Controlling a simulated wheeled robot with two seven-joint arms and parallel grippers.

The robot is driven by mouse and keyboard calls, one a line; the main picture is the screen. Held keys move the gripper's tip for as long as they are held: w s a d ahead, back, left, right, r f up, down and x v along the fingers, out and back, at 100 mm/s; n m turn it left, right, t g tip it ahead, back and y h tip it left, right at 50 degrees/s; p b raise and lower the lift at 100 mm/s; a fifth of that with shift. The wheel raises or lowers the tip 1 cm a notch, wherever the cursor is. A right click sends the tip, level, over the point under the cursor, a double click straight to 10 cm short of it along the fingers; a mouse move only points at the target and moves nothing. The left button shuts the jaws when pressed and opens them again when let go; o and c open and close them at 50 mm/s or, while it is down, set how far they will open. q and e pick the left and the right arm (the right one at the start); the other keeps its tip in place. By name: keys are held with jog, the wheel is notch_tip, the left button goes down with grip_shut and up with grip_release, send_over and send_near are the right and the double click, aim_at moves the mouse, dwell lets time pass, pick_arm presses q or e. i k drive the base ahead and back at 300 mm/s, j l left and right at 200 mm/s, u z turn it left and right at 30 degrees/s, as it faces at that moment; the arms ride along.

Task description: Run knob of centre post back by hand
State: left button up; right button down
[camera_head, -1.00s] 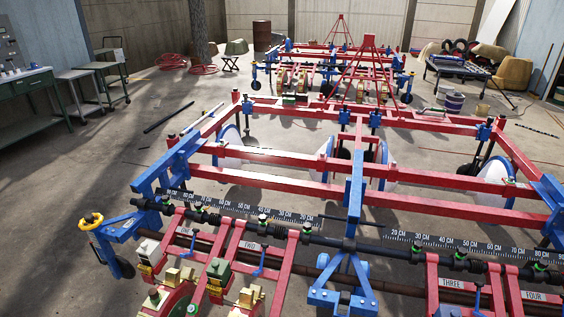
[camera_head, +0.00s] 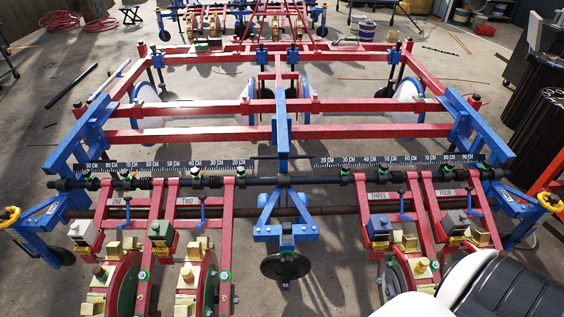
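The blue centre post (camera_head: 282,130) stands upright in the middle of the red and blue planter frame. Below it a blue bracket (camera_head: 287,232) carries a dark round disc (camera_head: 285,266), seen nearly face-on. I cannot make out for certain which part is the centre post's knob. Yellow ring-shaped knobs sit on the blue outer brackets, one at the left (camera_head: 9,216) and one at the right (camera_head: 550,202). Neither of my grippers is in view. A white and black rounded part at the lower right appears to be my own arm.
Planter units marked ONE, TWO (camera_head: 194,255), THREE (camera_head: 404,250) and FOUR hang on both sides of the centre. A scale bar (camera_head: 170,167) runs above the dark cross bar. A second red frame stands behind. Dark bins (camera_head: 543,125) stand at the right.

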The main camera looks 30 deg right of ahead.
aim_at(287, 262)
jog(key=l+z, duration=0.1)
jog(key=z, duration=0.95)
